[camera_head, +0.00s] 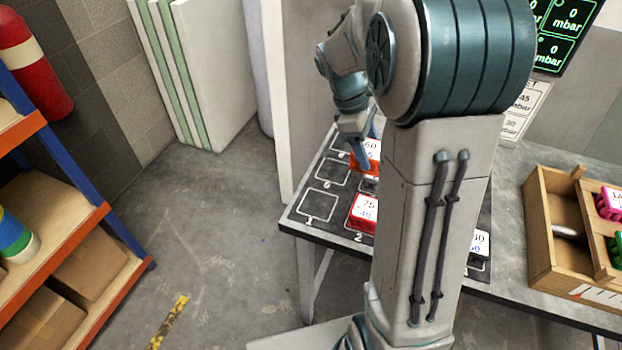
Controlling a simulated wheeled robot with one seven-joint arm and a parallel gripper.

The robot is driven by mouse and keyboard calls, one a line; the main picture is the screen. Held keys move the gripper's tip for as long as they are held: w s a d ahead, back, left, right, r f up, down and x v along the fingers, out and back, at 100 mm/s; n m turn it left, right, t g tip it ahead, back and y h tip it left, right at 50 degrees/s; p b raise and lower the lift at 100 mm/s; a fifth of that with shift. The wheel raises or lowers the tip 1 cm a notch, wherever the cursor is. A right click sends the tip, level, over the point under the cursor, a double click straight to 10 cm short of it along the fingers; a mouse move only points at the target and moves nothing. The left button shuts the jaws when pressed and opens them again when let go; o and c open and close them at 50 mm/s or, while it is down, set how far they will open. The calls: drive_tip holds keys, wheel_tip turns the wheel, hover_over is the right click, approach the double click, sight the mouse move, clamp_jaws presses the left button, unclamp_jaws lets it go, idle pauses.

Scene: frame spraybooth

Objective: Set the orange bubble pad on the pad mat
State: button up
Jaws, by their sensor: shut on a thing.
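The orange bubble pad (375,169), with a white number label on top, shows at the tip of my gripper (362,160). My gripper points down and is shut on it; the arm hides part of both. The pad is over the dark mat (300,224) with white outlined, numbered squares, which I take for the pad mat. I cannot tell whether the pad touches the mat. A red block (362,213) with a white label reading 70 sits on the mat near square 2. Squares 1 and 6 are empty.
My arm covers the mat's right part, where another white-labelled block (480,243) shows. A wooden box (545,235) with pink and green pieces stands at right. A white panel (305,90) rises behind the mat. A shelf rack (60,240) stands at left.

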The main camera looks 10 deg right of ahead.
drive_tip(key=a+f, duration=0.2)
drive_tip(key=a, duration=0.1)
drive_tip(key=a+f, duration=0.2)
drive_tip(key=a, duration=0.2)
drive_tip(key=a+f+p, duration=0.1)
drive_tip(key=a+f, duration=0.2)
drive_tip(key=a, duration=0.1)
drive_tip(key=shift+s+a, duration=0.15)
drive_tip(key=shift+a, duration=0.05)
drive_tip(key=shift+f, duration=1.95)
drive_tip(key=shift+f, duration=0.1)
drive_tip(key=o, duration=1)
